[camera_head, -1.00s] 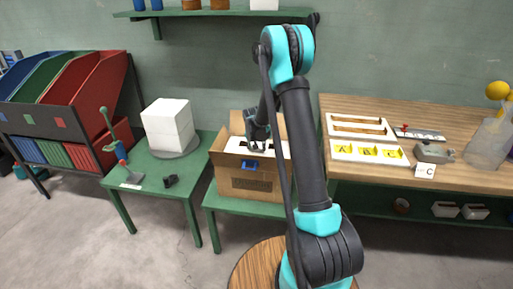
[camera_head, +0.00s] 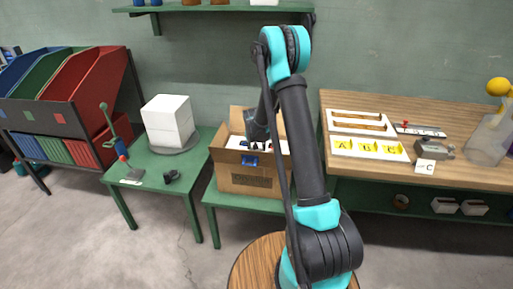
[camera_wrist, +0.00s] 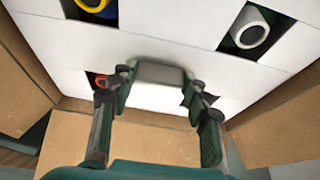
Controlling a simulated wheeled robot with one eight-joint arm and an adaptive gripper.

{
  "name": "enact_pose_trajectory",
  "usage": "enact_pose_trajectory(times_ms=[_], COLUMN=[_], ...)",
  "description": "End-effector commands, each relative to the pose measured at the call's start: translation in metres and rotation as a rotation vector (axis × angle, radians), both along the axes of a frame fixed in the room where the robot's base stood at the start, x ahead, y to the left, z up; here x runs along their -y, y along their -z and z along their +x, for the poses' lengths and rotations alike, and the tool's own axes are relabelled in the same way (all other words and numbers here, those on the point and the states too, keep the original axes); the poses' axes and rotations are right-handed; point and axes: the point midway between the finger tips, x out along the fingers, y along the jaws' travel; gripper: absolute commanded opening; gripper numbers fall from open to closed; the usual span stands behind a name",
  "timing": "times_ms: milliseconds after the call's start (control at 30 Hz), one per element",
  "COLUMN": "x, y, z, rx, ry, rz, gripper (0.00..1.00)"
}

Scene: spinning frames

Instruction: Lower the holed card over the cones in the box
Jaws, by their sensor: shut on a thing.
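The open cardboard box (camera_head: 249,182) stands on the low green table, with the white holed card (camera_wrist: 165,30) inside its walls. My gripper (camera_wrist: 157,80) is shut on a grey block on the card, near its front edge; in the head view my gripper (camera_head: 260,143) reaches down into the box. Ring-like cone tops show through holes: a yellow and blue one (camera_wrist: 97,6) at upper left and a white one (camera_wrist: 249,34) at upper right. Two front holes are partly hidden by my fingers. I cannot tell how far down the card sits.
The box walls and flaps (camera_wrist: 115,138) stand close around the card. A white block stack (camera_head: 168,121) on a round base stands on the table to the left. A wooden bench (camera_head: 458,167) with trays is at right.

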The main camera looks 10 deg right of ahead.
Motion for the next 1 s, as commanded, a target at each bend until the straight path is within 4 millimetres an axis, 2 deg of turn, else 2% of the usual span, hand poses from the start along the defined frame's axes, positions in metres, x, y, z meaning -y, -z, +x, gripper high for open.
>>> enact_pose_trajectory(times_ms=[433, 467, 500, 633, 867, 1000], x=[0.0, 0.0, 0.0, 0.0, 0.0, 0.0], y=[0.0029, 0.0029, 0.0029, 0.0029, 0.0029, 0.0029], z=[-0.0003, -0.0003, -0.0002, -0.0002, -0.0002, -0.0002], rx=[0.0, 0.0, 0.0, 0.0, 0.0, 0.0], ry=[0.0, 0.0, 0.0, 0.0, 0.0, 0.0], rz=[0.0, 0.0, 0.0, 0.0, 0.0, 0.0], gripper=[0.18, 0.5, 0.55, 0.71, 0.71, 0.89])
